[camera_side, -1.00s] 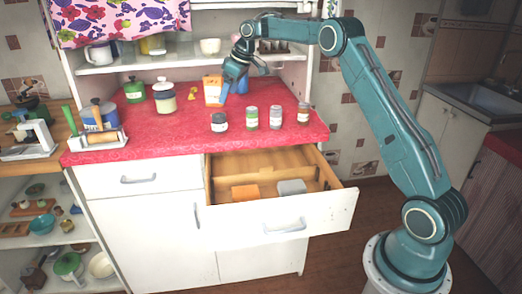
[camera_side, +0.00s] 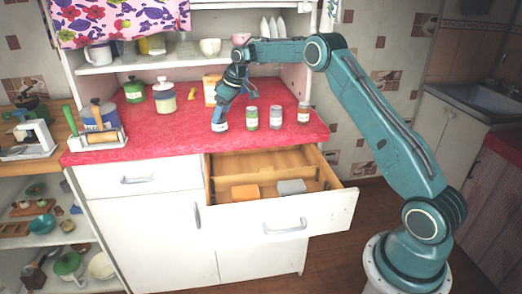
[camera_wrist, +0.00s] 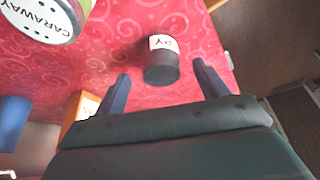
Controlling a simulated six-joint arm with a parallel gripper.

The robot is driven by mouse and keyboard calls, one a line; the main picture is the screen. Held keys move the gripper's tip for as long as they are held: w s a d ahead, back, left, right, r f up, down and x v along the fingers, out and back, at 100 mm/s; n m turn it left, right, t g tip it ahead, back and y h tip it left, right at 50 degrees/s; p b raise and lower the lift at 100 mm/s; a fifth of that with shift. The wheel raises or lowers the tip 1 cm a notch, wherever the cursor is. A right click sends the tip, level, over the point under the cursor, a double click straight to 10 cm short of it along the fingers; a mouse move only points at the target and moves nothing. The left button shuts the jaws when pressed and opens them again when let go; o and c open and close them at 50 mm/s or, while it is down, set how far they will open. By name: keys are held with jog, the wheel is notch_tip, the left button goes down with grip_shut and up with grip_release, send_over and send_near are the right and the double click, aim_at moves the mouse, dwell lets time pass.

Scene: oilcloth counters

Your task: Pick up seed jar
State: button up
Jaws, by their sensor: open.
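A small dark-lidded jar (camera_side: 219,127) with a white label stands upright at the counter's front left of the small-jar row. In the wrist view this jar (camera_wrist: 162,68) lies between my fingertips, with only the letters "PY" readable. My gripper (camera_side: 222,110) is open and points down at it from above; the fingers partly hide the jar in the side view. In the wrist view my gripper (camera_wrist: 161,72) has one finger either side of the jar, with gaps. A jar labelled "CARAWAY" (camera_wrist: 42,16) stands close by; I take it as the neighbouring green-tinted jar (camera_side: 252,118).
Two more small jars (camera_side: 275,118) (camera_side: 303,113) stand to the right. An orange box (camera_side: 209,87) is behind my gripper. A lidded canister (camera_side: 165,98) and green pot (camera_side: 134,90) stand left. The open drawer (camera_side: 290,214) juts out below.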

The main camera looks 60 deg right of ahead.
jog(key=shift+x, duration=1.65)
jog(key=shift+r, duration=0.1)
jog(key=c, duration=1.1)
jog(key=shift+c, duration=0.2)
notch_tip(320, 180, up, 10)
